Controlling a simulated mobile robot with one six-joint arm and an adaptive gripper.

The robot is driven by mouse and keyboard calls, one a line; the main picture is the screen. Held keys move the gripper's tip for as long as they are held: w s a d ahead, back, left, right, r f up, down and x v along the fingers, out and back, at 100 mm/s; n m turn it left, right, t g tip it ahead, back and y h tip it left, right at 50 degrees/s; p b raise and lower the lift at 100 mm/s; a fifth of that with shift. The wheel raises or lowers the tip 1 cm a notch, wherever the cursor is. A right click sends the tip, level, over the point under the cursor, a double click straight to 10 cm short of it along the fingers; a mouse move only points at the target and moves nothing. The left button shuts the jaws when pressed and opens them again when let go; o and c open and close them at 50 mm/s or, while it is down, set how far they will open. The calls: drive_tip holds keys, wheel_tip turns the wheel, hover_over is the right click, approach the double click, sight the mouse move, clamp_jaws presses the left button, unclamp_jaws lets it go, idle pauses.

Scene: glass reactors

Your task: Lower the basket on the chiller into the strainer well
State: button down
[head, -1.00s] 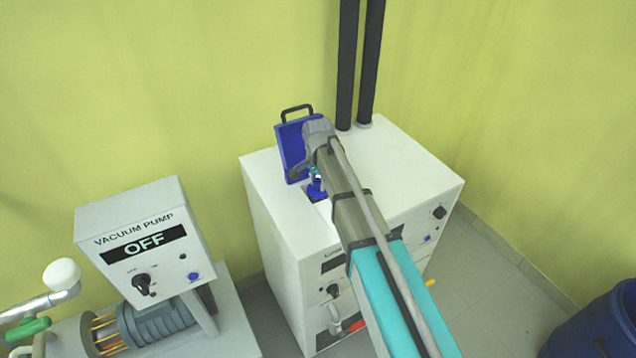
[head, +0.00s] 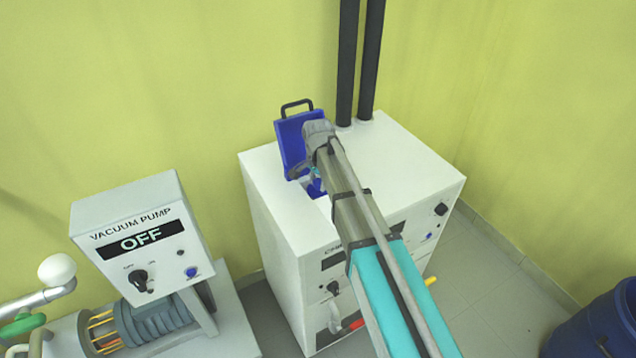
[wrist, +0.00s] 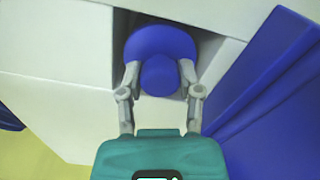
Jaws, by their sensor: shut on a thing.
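The chiller (head: 385,165) is a white cabinet with a square opening in its top, the strainer well (wrist: 208,52), which looks dark inside in the wrist view. A blue basket, seen as a round blue disc (wrist: 160,38) with a blue knob on it, is at this opening. My gripper (wrist: 159,73) has its two grey fingers closed on either side of the knob. In the head view my gripper (head: 316,176) is partly hidden by my arm. The basket's lower part is hidden, so its depth in the well is unclear.
A blue lid (head: 292,140) with a black handle (head: 297,104) stands open close behind my gripper. Two dark pipes (head: 357,70) rise from the chiller's back. A vacuum pump (head: 140,240) reading OFF stands left, and a blue drum (head: 600,325) stands at the lower right.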

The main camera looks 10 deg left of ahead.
drive_tip(key=shift+c, duration=1)
unclamp_jaws()
drive_tip(key=shift+r, duration=0.15)
wheel_tip(320, 180, up, 14)
drive_tip(key=p, duration=1.3)
drive_tip(key=shift+f+p, duration=0.25)
drive_tip(key=shift+p, duration=0.15)
drive_tip(key=shift+d, duration=0.1)
drive_tip(key=s+d+f+n+b, duration=0.2)
drive_tip(key=s+d+n, duration=0.1)
drive_tip(key=s+d, duration=0.6)
drive_tip(key=s+d+f+n+b, duration=0.2)
drive_tip(key=s+d+n, duration=0.2)
drive_tip(key=s+d, duration=0.5)
drive_tip(key=d, duration=0.8)
drive_tip(key=shift+s+d, duration=0.35)
drive_tip(key=shift+d, duration=0.05)
